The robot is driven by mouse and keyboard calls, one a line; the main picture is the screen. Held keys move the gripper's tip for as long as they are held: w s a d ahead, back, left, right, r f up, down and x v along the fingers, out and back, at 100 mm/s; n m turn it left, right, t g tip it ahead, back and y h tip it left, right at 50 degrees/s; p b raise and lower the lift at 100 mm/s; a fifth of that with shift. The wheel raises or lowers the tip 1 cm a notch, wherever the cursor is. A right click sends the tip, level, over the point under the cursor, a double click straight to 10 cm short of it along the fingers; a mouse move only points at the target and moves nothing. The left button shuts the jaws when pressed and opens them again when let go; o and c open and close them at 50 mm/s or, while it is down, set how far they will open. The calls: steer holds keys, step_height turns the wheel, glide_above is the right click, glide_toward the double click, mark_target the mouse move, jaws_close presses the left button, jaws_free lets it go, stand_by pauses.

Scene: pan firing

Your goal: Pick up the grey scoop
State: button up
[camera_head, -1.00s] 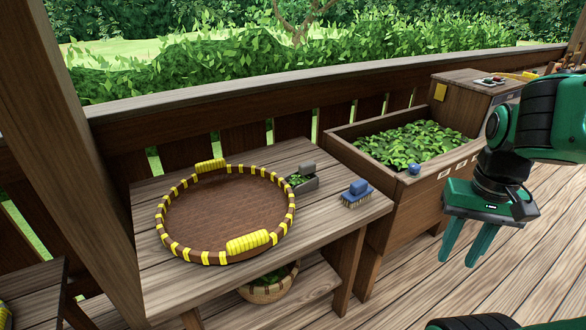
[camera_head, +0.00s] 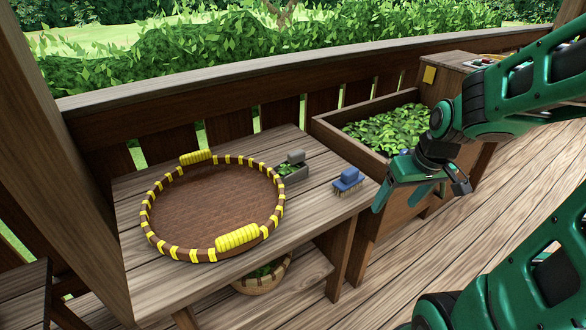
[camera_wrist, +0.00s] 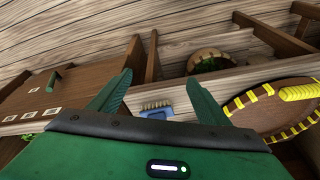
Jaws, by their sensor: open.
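The grey scoop (camera_head: 292,172) sits on the wooden table, just right of the round tray. It looks like a small open box with green leaves in it and a grey handle block at its back. My gripper (camera_head: 398,200) is open and empty, right of the scoop and beyond the table's right edge. In the wrist view my open fingers (camera_wrist: 158,78) frame the tabletop edge and the brush; I cannot make out the scoop there.
A round brown tray (camera_head: 282,205) with yellow bands fills most of the table (camera_head: 300,215). A blue brush (camera_head: 347,180) lies between scoop and gripper. A planter box (camera_head: 335,140) of leaves stands behind right. A basket (camera_head: 262,283) is on the lower shelf.

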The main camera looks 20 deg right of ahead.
steer(key=w+a+f+n+t+y, duration=0.1)
steer(key=w+a+f+n+t, duration=0.1)
steer(key=w+a, duration=0.35)
steer(key=w+a+f+n+t+y, duration=0.2)
steer(key=w+a+f, duration=0.1)
steer(key=w, duration=0.6)
steer(key=t+y, duration=0.1)
steer(key=t, duration=0.4)
glide_toward(299, 162)
steer(key=shift+s+a+f+n, duration=0.15)
steer(key=shift+a+f+n, duration=0.2)
steer(key=shift+a, duration=0.2)
steer(key=shift+w+d+t, duration=0.1)
steer(key=shift+w+t, duration=0.2)
steer(key=shift+w, duration=0.2)
steer(key=x, duration=0.4)
steer(key=shift+w+f, duration=0.1)
steer(key=shift+w, duration=0.15)
steer(key=shift+x, duration=3.1)
steer(key=shift+d, duration=0.2)
steer(key=shift+c, duration=0.6)
steer(key=c, duration=1.1)
